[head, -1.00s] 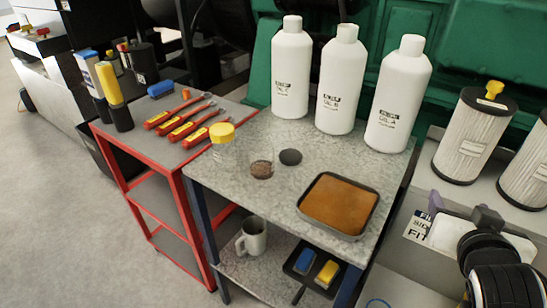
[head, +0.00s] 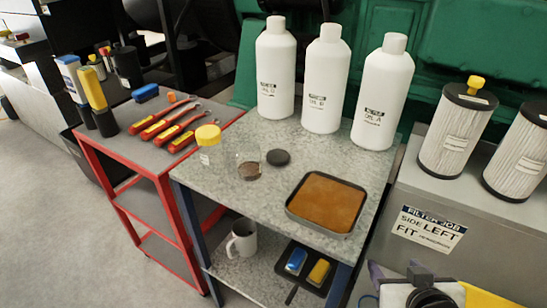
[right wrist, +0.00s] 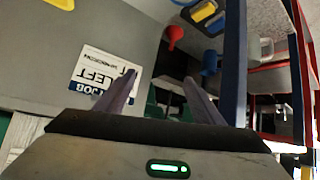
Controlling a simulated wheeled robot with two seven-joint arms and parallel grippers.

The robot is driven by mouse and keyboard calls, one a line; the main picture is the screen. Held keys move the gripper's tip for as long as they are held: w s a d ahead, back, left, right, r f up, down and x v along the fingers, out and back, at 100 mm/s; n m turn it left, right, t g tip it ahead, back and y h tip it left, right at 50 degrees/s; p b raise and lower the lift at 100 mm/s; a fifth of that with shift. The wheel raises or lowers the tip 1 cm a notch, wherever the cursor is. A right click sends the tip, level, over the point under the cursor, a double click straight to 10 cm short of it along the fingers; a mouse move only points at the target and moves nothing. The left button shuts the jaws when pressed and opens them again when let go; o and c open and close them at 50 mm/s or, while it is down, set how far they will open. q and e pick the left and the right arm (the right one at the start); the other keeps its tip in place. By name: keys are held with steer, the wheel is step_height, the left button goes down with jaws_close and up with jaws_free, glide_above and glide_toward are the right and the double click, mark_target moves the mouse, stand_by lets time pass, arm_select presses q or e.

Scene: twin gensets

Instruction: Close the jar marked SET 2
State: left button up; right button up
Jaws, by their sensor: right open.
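A clear jar with a yellow lid (head: 208,135) stands near the left edge of the grey table. Next to it is an open clear jar (head: 248,168) with brown contents at its bottom. A dark round lid (head: 278,157) lies flat on the table just right of the open jar. I cannot read a SET 2 mark on either jar. My right gripper is at the bottom right of the head view, low beside the table and far from the jars. In the right wrist view its fingers (right wrist: 160,76) are apart with nothing between them. My left gripper is not in view.
Several white bottles (head: 323,85) stand along the table's back. A tray with a brown surface (head: 326,203) sits at the table's right front. A red cart (head: 150,160) with tools adjoins on the left. Pleated filters (head: 456,130) stand on a grey cabinet with a FILTER JOB sign (head: 428,228).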

steer(key=s+a+f+n+y, duration=0.1)
steer(key=s+a+f+y, duration=0.1)
steer(key=s+a+f, duration=0.2)
steer(key=s+a+f+n+g+y, duration=0.1)
steer(key=s+a+f+y, duration=0.1)
steer(key=s+a+f, duration=0.3)
steer(key=shift+s+a+f+n, duration=0.3)
steer(key=shift+s+f, duration=1.35)
steer(key=shift+f, duration=2)
